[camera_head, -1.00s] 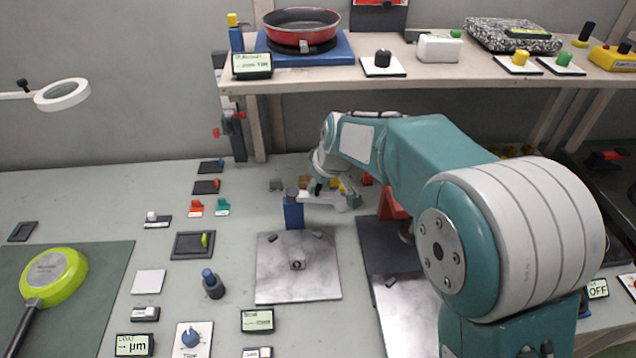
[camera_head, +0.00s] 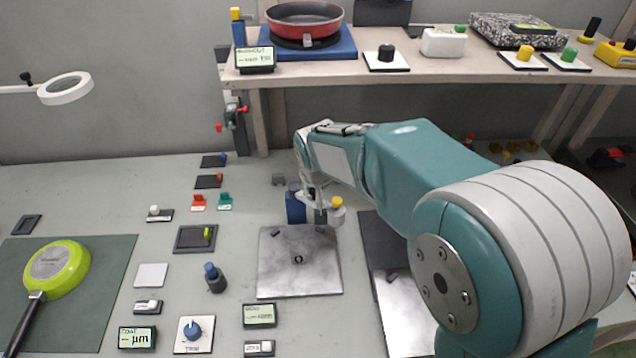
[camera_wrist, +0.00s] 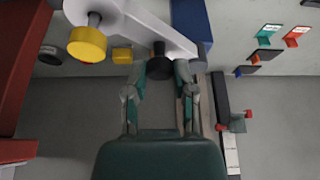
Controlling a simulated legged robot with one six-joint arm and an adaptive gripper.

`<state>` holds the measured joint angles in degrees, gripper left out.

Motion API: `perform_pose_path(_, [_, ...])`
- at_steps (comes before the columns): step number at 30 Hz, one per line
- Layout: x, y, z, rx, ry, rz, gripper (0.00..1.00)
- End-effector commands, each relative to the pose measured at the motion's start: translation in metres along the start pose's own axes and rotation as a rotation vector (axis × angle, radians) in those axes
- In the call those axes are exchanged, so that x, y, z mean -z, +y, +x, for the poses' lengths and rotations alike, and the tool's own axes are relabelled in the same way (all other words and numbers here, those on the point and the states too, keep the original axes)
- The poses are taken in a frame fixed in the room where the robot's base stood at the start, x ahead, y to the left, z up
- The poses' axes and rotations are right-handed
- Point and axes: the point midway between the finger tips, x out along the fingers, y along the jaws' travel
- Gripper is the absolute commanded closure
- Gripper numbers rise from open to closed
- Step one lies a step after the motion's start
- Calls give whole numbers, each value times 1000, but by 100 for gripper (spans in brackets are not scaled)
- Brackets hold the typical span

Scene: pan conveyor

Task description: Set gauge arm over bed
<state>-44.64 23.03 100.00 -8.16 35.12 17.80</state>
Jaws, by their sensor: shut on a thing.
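The gauge arm (camera_wrist: 140,22) is a pale bar joined to a blue post (camera_head: 295,206) at the back edge of a grey mottled plate, the bed (camera_head: 300,275). Its free end carries a yellow knob (camera_head: 337,202), seen near the bed's back right corner. The yellow knob looms large in the wrist view (camera_wrist: 87,44). My gripper (camera_wrist: 162,72) is shut on a black knob (camera_wrist: 159,50) on the arm, between post and yellow end. In the head view my gripper (camera_head: 318,203) partly hides the arm.
A dark plate (camera_head: 378,240) lies right of the bed, partly behind my arm. Small switches and a display (camera_head: 260,315) stand left and in front. A green pan (camera_head: 58,268) lies on a mat at left. A shelf (camera_head: 400,72) runs behind.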

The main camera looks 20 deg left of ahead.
Motion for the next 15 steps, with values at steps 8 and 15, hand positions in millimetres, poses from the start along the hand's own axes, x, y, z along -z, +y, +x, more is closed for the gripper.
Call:
perform_pose_path(8, [-10,-15,-1,-93,-7,219,100])
perform_pose_path(15, [-14,-27,-3,-178,-6,423,100])
